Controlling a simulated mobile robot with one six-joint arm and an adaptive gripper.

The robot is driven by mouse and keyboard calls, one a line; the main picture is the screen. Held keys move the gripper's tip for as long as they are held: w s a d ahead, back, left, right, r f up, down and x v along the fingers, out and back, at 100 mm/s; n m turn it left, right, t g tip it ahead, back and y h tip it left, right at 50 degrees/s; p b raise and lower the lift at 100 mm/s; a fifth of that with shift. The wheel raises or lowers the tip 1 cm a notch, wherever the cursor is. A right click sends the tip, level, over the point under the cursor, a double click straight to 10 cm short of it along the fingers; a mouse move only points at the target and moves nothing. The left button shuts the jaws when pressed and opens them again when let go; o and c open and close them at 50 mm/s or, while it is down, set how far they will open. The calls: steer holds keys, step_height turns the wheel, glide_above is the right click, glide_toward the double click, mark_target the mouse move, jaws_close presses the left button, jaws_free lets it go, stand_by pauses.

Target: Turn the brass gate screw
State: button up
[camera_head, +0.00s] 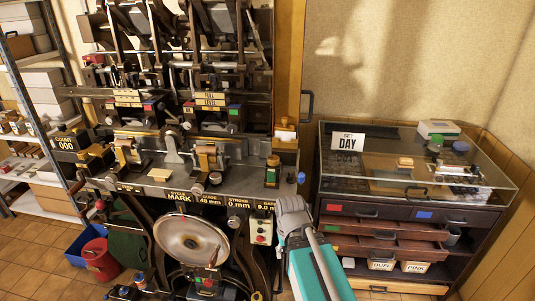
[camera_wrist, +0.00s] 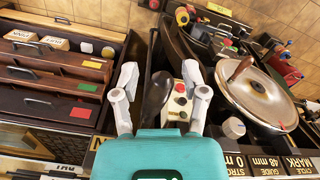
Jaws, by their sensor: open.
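My gripper (camera_wrist: 162,72) is open in the wrist view, its two pale fingers apart. Between and beyond them show a dark rounded shape (camera_wrist: 157,92) and a control box (camera_wrist: 181,102) with red and green buttons. I cannot tell if a finger touches either. In the head view my teal and grey arm reaches up to the press front, right of the control box (camera_head: 261,228); the fingers cannot be made out there. The gate label (camera_head: 265,206) reads about 9.0 on the press front edge. I cannot pick out the brass gate screw for sure in either view.
A large metal disc (camera_head: 190,236) stands under the press bench (camera_head: 190,188). A glass-topped cabinet (camera_head: 335,208) with partly open drawers (camera_head: 380,247) is at the right. A red bucket (camera_head: 97,259) and a shelf rack (camera_head: 50,108) are at the left.

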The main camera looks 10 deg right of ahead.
steer(key=shift+w+d, duration=0.2)
steer(key=shift+w, duration=0.25)
steer(key=o, duration=0.4)
steer(key=shift+r, duration=0.15)
steer(key=shift+o, duration=0.7)
steer(key=shift+w+r+p, duration=0.25)
steer(key=shift+p, duration=0.15)
step_height(320, 180, up, 28)
steer(key=n+p, duration=1.2)
steer(key=p, duration=1.6)
glide_above(273, 157)
steer(key=shift+s+r, duration=0.15)
steer(key=shift+f, duration=0.2)
step_height(273, 157, down, 14)
steer(key=b, duration=1.3)
steer(key=shift+r, duration=0.25)
